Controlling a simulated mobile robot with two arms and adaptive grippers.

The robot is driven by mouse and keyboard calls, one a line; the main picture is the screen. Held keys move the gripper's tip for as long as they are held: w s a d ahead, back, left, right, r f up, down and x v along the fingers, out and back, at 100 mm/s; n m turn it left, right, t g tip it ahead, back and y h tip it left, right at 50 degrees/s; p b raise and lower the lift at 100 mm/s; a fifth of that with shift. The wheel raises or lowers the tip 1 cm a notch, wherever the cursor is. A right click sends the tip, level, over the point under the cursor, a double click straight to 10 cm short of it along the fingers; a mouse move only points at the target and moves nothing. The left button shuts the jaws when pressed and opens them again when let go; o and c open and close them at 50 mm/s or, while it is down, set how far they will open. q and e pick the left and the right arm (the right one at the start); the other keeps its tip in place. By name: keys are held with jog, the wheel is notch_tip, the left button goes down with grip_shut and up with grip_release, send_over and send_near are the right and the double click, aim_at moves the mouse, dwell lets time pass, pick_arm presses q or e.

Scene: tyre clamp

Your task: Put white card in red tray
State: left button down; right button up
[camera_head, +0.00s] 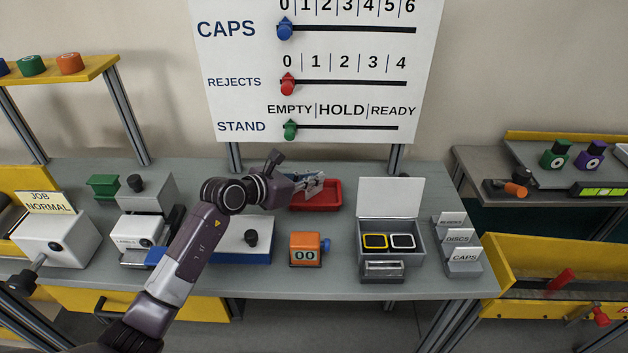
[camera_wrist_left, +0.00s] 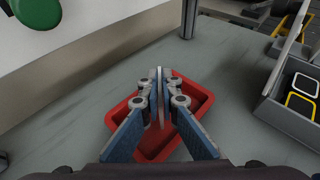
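The red tray (camera_head: 322,196) sits on the grey bench below the board; it also shows in the wrist view (camera_wrist_left: 200,100). My left gripper (camera_head: 314,184) is above the tray, fingers nearly together and pointing down in the wrist view (camera_wrist_left: 160,90). A thin pale sliver, apparently the white card (camera_wrist_left: 160,100) seen edge-on, is between the fingertips; its face is hidden. The fingers cover part of the tray's inside. My right gripper is not in view.
An open grey box (camera_head: 388,258) with yellow-rimmed and white-rimmed pieces stands right of the tray. An orange counter (camera_head: 305,249) is in front. A labelled card rack (camera_head: 461,246) stands at the bench's right end. A slider board (camera_head: 318,70) rises behind.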

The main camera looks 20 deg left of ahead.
pick_arm(q)
jog(key=shift+f, duration=0.55)
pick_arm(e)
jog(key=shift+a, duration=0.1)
pick_arm(q)
jog(key=shift+f, duration=0.2)
jog(key=c, duration=2.2)
grip_release()
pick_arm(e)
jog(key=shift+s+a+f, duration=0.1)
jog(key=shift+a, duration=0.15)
pick_arm(q)
jog(key=shift+o, duration=0.2)
jog(key=shift+r, duration=0.25)
jog(key=b+v, duration=0.1)
jog(key=v, duration=1.1)
jog(key=shift+b, duration=0.35)
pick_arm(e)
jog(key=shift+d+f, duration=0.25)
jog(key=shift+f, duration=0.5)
